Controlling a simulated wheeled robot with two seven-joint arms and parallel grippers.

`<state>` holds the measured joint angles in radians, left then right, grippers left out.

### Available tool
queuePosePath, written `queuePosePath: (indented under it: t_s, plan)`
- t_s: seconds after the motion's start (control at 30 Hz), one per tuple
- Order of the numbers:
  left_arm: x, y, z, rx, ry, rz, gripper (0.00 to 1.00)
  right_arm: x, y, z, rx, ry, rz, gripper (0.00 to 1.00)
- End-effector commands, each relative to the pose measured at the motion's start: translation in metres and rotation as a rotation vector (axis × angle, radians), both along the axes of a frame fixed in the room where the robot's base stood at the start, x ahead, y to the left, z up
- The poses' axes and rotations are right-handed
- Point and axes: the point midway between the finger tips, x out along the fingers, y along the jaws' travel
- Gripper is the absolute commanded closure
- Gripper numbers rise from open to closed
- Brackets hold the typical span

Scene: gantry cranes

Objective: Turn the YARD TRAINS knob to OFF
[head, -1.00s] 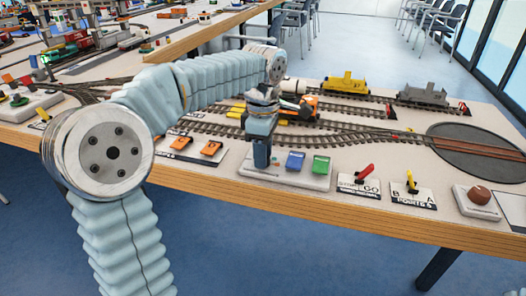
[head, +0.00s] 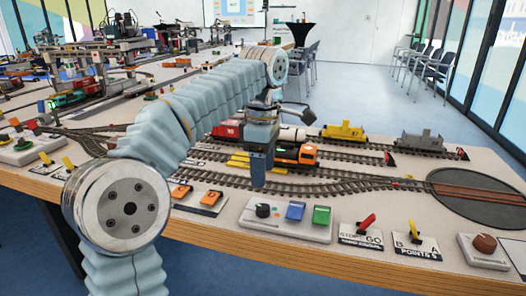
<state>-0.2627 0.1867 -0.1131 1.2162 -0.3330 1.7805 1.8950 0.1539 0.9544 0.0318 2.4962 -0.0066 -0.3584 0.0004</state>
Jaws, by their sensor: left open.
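A black round knob (head: 263,210) sits at the left end of a pale control panel (head: 285,232), beside a blue button (head: 296,211) and a green button (head: 321,215). The panel's lettering is too small to read, so I cannot confirm that this is the YARD TRAINS knob or where it points. My left gripper (head: 258,182) hangs fingers down above and slightly behind the knob in the picture, apart from it. It is open and holds nothing that I can see. My right gripper is out of view.
Two orange switches (head: 211,198) lie left of the panel. A red STOP/GO lever (head: 367,222), a yellow POINTS lever (head: 413,230) and a brown turntable knob (head: 485,242) stand to its right. Model tracks with an orange locomotive (head: 300,154) run behind.

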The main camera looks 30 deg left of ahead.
Motion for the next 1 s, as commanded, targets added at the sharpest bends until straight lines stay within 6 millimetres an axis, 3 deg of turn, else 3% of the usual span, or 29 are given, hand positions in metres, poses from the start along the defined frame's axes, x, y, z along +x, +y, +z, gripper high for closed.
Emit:
queuePosePath:
  t_s: [0.1,0.3,1.0]
  plan:
    - [0.001,0.000,0.022,0.000,-0.002,0.000,0.40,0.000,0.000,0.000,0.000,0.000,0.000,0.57]
    - [0.000,0.000,0.039,0.000,0.000,0.000,0.40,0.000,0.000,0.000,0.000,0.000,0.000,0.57]
    - [0.000,0.000,0.042,0.000,0.001,0.000,0.40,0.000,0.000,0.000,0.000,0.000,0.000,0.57]
